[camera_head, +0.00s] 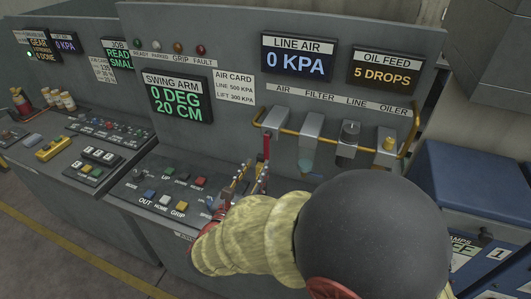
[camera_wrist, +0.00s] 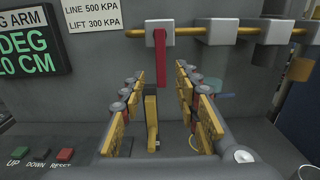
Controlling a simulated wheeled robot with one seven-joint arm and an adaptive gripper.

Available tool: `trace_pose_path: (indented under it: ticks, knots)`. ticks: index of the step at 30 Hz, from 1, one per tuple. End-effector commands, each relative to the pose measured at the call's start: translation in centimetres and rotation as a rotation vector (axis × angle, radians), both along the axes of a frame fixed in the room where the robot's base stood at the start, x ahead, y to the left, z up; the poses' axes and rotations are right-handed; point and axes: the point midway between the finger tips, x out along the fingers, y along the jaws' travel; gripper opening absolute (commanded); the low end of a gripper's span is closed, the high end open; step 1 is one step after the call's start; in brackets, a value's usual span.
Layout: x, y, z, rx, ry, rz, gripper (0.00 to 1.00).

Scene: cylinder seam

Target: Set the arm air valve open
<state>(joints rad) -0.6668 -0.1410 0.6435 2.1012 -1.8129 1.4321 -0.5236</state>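The valve under the AIR label has a grey block (camera_head: 273,119) on a yellow pipe, with a red lever (camera_head: 267,145) hanging straight down from it. In the wrist view the red lever (camera_wrist: 161,60) hangs centrally ahead, between the lines of my fingers. A yellow upright piece (camera_wrist: 152,117) shows lower between the fingers; I cannot tell what it belongs to. My gripper (camera_wrist: 159,80) is open and empty, its fingers spread to both sides. In the head view my gripper (camera_head: 250,178) is just below the lever, and my arm hides part of the panel. Contact is not visible.
The LINE AIR display (camera_head: 297,58) reads 0 KPA. The SWING ARM display (camera_head: 178,98) reads 0 DEG, 20 CM. Filter and oiler units (camera_head: 348,138) hang right of the valve. Push buttons (camera_head: 180,187) lie on the console to the left. A blue cabinet (camera_head: 470,185) stands at right.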

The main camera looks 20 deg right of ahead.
Motion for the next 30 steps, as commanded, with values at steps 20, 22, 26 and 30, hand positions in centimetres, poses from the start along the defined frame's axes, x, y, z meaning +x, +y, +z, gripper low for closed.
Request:
trace_pose_path:
  ticks: [20, 22, 26, 30]
  knots:
    - [5.9, -4.4, -0.1, 0.003, 0.001, -0.003, 0.32]
    - [6.0, -4.5, -0.1, 0.003, 0.001, -0.003, 0.32]
    - [6.0, -4.5, 0.0, 0.004, 0.001, -0.002, 0.32]
    - [6.0, -4.4, 0.0, 0.004, 0.001, -0.002, 0.27]
